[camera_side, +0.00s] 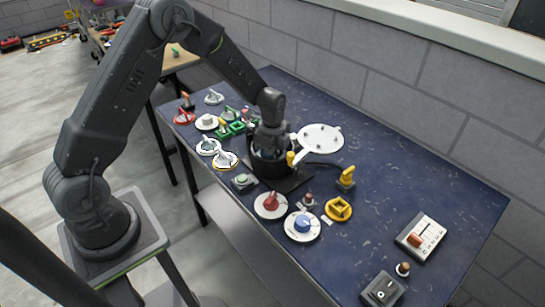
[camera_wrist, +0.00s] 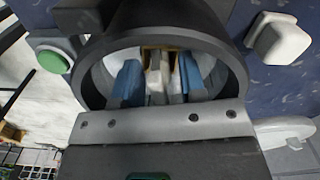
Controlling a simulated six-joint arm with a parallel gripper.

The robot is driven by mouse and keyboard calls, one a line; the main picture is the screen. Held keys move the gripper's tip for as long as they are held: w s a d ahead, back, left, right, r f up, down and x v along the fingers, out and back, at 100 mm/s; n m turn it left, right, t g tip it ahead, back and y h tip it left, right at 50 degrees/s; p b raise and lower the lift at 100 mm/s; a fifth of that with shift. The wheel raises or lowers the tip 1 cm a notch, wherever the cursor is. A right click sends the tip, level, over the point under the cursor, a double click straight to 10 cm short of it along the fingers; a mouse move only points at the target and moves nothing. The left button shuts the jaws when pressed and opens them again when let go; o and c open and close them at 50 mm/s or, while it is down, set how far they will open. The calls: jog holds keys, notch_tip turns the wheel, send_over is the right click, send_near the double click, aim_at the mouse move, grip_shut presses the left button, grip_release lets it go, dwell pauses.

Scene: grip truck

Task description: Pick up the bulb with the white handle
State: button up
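My gripper (camera_side: 270,143) points down into a round black holder (camera_side: 267,168) on the blue table. In the wrist view, I look into the dark ring of the holder (camera_wrist: 93,86). Two blue finger-like parts (camera_wrist: 160,82) stand apart inside the ring. Pale grey-white upright pieces lie between them, in front of a small tan frame (camera_wrist: 160,52). I cannot tell whether the pale pieces are a white bulb handle or whether the fingers touch them. No bulb can be made out clearly in either view.
A white round plate (camera_side: 320,138) is right of the holder, a yellow-handled piece (camera_side: 346,177) in front of it. Red (camera_side: 270,203) and blue (camera_side: 302,224) knobs stand nearer. Several dials and green parts crowd the left. The table's right middle is clear.

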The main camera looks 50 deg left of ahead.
grip_shut()
jog(key=shift+r, duration=0.5)
jog(key=r, duration=0.2)
jog(key=a+r, duration=0.1)
jog(key=shift+s+r, duration=0.25)
jog(key=shift+r, duration=0.15)
jog(key=s+a+r, duration=0.6)
jog(key=a, duration=0.2)
jog(key=shift+a, duration=0.4)
